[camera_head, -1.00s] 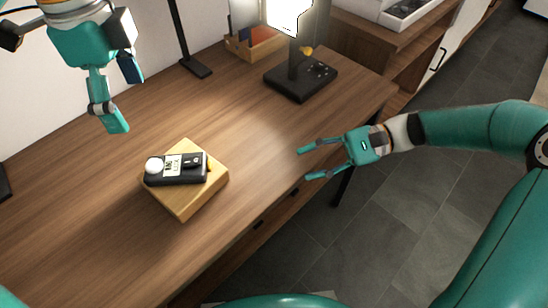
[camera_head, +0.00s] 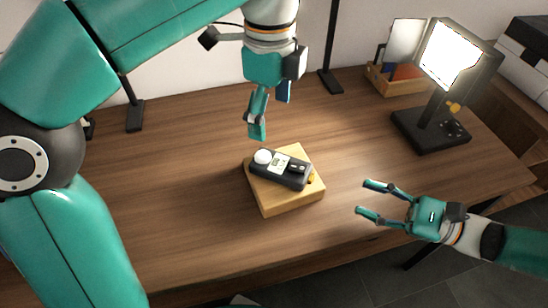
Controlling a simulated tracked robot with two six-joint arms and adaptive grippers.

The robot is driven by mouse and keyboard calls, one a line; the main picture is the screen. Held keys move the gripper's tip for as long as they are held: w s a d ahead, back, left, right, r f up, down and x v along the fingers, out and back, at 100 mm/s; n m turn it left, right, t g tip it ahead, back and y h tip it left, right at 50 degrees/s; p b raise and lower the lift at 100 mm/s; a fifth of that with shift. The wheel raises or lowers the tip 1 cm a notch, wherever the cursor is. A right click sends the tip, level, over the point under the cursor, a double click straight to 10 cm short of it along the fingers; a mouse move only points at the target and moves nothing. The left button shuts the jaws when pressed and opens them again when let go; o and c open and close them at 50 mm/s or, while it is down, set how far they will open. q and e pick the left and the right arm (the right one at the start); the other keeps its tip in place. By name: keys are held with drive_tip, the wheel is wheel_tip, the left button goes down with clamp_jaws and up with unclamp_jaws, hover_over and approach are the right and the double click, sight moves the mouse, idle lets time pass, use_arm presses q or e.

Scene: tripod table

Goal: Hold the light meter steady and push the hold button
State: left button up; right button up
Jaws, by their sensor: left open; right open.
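The light meter (camera_head: 293,175) is a dark handheld device with a white dome at its left end and a pale display. It lies on a light wooden block (camera_head: 290,203) on the table, with a small yellow-orange part at its right end. Which part is the hold button is too small to tell. My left gripper (camera_head: 268,122) points down above the table, just behind and left of the meter, apart from it and empty. My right gripper (camera_head: 364,199) is open and empty to the right of the block, its fingers pointing left towards it.
A lit lamp (camera_head: 432,128) on a black base stands at the back right. A wooden box (camera_head: 396,84) with items and black stands (camera_head: 330,80) are along the back wall. The wooden table (camera_head: 180,190) is clear left of the block.

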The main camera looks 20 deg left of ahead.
sight(271, 160)
use_arm(q)
wheel_tip(271, 160, down, 12)
drive_tip(key=shift+f, duration=0.25)
idle(0.3)
drive_tip(key=c, duration=1.3)
drive_tip(key=shift+c, duration=0.2)
use_arm(e)
clamp_jaws()
idle(1.4)
